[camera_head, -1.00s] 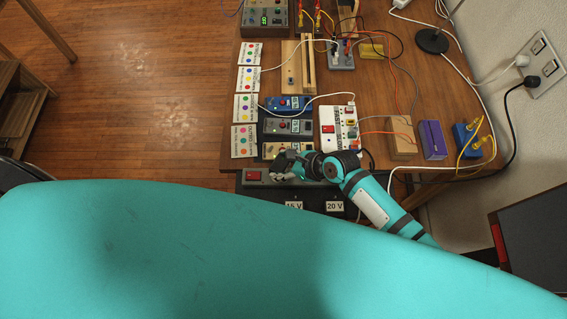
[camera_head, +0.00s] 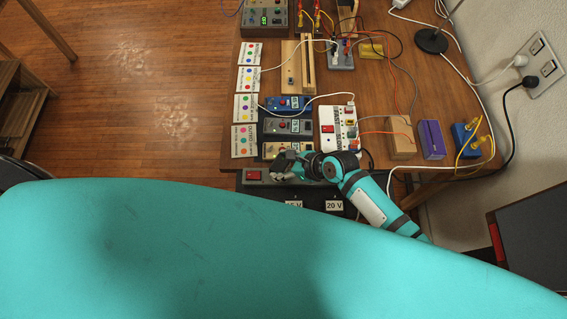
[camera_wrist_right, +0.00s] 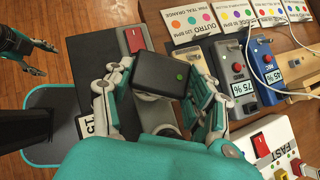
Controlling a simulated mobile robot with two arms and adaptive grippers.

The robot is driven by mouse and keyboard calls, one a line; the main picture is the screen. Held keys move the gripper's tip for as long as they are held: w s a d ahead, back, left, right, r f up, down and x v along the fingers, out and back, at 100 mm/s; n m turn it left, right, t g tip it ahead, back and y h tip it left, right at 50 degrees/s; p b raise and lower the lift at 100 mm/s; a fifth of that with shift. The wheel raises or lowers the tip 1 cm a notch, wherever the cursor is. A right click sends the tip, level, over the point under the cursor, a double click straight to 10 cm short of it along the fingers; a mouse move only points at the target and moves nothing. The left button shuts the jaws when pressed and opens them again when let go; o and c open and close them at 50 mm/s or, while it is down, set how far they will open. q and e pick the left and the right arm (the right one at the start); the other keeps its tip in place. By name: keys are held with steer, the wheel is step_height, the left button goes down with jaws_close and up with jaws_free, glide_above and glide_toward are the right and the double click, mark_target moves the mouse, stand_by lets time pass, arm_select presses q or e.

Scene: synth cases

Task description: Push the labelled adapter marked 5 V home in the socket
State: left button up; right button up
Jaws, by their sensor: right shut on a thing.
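My right gripper (camera_wrist_right: 160,100) is shut on a black adapter (camera_wrist_right: 172,72) with a green dot on its face. In the head view the right gripper (camera_head: 286,165) is over the grey socket strip (camera_head: 240,180), which has a red switch. The strip also shows under the adapter in the right wrist view (camera_wrist_right: 151,52). A pale round part shows below the adapter; whether the adapter is seated in the socket cannot be told. No 5 V marking is readable on it. My left gripper (camera_wrist_right: 45,60) is at the far left of the right wrist view, fingers apart and empty.
Several pedal-like boxes (camera_head: 288,127) and a white power strip (camera_head: 330,142) with a red switch stand behind. Cables cross the table (camera_head: 437,100). My teal body hides the foreground.

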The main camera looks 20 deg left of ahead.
steer(key=shift+f+b, duration=0.6)
steer(key=shift+f, duration=0.5)
steer(key=o, duration=1.3)
steer(key=shift+d, duration=0.1)
steer(key=v, duration=1.2)
